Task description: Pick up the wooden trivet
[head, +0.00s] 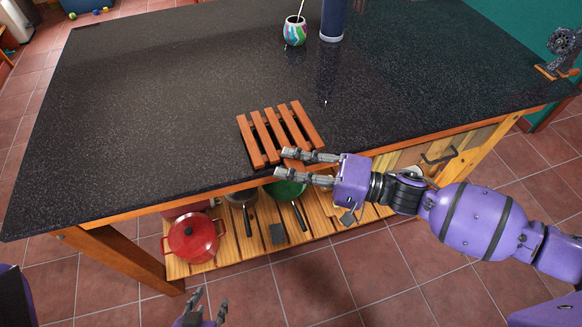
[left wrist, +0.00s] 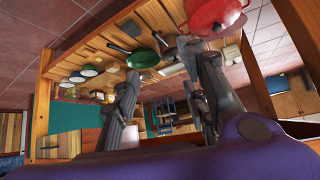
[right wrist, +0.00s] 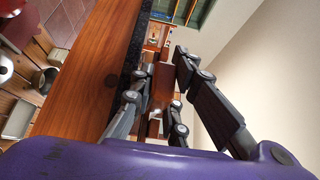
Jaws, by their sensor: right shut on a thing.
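The wooden trivet (head: 271,134), made of several reddish-brown slats, lies at the front edge of the dark countertop. My right gripper (head: 281,163) comes in from the right and is shut on the trivet's near edge. In the right wrist view the trivet (right wrist: 161,86) shows edge-on between the fingers, partly hidden by them. From the head I cannot tell whether it is lifted off the counter. My left gripper (head: 208,304) is low, in front of the table and away from the trivet. It is open and empty in the left wrist view (left wrist: 160,58).
The dark countertop (head: 150,95) is mostly clear. A colourful cup (head: 294,32) with a straw and a blue cylinder (head: 333,18) stand at the back. A dark metal device (head: 563,45) stands at the right corner. A red pot (head: 193,237) and pans sit on the shelf below.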

